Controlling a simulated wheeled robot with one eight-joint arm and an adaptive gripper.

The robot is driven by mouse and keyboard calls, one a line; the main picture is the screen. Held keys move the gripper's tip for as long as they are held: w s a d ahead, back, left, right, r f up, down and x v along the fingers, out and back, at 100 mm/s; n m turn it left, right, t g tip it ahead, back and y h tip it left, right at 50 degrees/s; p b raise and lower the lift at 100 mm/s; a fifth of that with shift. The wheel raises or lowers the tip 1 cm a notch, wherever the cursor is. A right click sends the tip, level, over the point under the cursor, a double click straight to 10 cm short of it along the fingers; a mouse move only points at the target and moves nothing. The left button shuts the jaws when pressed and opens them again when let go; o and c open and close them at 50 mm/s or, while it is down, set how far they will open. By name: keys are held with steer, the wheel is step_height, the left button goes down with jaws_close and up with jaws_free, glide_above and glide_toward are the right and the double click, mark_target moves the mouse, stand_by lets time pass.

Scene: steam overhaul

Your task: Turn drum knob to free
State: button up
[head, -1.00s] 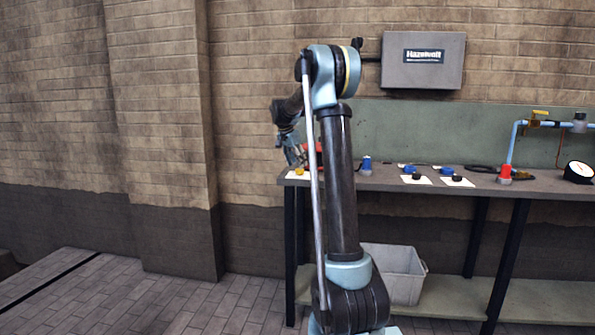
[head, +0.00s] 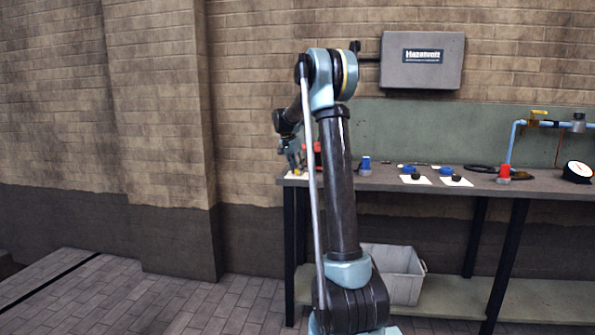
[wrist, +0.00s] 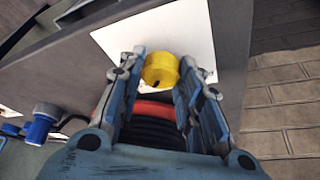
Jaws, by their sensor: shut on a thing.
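A yellow round knob (wrist: 161,70) stands on a white card at the bench edge in the wrist view. My gripper (wrist: 164,64) has one finger on each side of it and is shut on it. In the head view my gripper (head: 295,167) is low over the bench's left end, with the knob mostly hidden there. A red and black ribbed thing (wrist: 153,110) shows between the fingers in the wrist view, perhaps the drum; most of it is hidden by my gripper.
The white card (wrist: 193,32) lies near the bench's end. A blue-capped fitting (wrist: 40,128) is to the left in the wrist view. Farther right on the bench (head: 400,181) are blue and black knobs, a blue pipe (head: 511,140) and a gauge (head: 577,172). A grey bin (head: 402,275) stands below.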

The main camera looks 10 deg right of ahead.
steer(key=shift+n, duration=0.3)
steer(key=n+t+y, duration=0.1)
steer(key=n, duration=0.2)
steer(key=n+y, duration=0.1)
steer(key=n, duration=0.2)
steer(key=n+y, duration=0.1)
steer(key=n, duration=0.1)
steer(key=shift+d+n+t, duration=0.2)
steer(key=shift+n+t, duration=0.2)
steer(key=n+y, duration=0.1)
steer(key=n, duration=0.3)
steer(key=shift+d+n+y, duration=0.2)
steer(key=shift+n+y, duration=0.1)
steer(key=shift+y, duration=0.1)
steer(key=shift+d+n+g+y, duration=0.15)
steer(key=shift+n+g+y, duration=0.45)
steer(key=shift+n, duration=1.3)
steer(key=o, duration=1.1)
steer(key=shift+c, duration=0.2)
